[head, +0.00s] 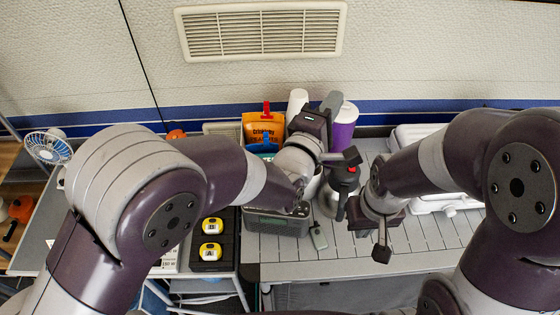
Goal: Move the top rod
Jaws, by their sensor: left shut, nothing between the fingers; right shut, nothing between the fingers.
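I cannot make out a rod in the head view; no top rod shows clearly. My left gripper (346,157) is over the grey slatted table (430,236), in front of several bottles and packets, shut and empty. My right gripper (382,250) is lower and to the right, over the front part of the same table, also shut and empty. The two grippers are apart. My arms hide parts of the table and of the things on it.
A grey box-like device (276,223), a dark kettle-like pot (342,184), a purple-and-white container (343,128) and an orange packet (263,130) crowd the table's left. White cases (418,136) stand right. A vent (262,32) is on the wall.

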